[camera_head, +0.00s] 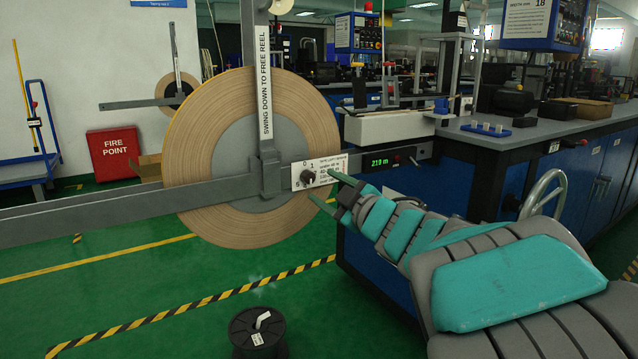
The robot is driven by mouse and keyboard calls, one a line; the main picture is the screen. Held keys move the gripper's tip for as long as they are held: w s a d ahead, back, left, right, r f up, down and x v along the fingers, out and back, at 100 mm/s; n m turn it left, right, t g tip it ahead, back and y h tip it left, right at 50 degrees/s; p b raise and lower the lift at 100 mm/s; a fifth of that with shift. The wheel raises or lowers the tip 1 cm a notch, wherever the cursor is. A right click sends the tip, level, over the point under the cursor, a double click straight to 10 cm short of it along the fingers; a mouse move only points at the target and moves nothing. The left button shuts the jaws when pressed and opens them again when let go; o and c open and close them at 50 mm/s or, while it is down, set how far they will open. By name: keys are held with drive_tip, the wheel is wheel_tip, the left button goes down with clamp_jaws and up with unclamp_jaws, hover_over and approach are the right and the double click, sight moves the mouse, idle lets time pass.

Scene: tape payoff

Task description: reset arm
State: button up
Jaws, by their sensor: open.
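My gripper (333,190) is open and empty at the end of my teal and grey arm, which reaches in from the lower right. Its two green fingers are spread beside a white plate with a black 0–1 knob (308,176). The upper finger tip is near the plate's right edge; I cannot tell whether it touches. The large tan tape reel (205,140) stands upright behind a grey horizontal bar (120,208). A vertical grey arm (265,90) marked "SWING DOWN TO FREE REEL" points up from the hub. My arm hides part of the blue bench.
A green numeric display (378,163) reads about 219 m. The bench top (540,130) carries a blue tray (486,130) and boxes. A handwheel (545,195) is behind my arm. A black spool (258,332) stands on the open green floor. A red fire point box (112,152) is left.

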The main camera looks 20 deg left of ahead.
drive_tip(key=shift+v, duration=1.3)
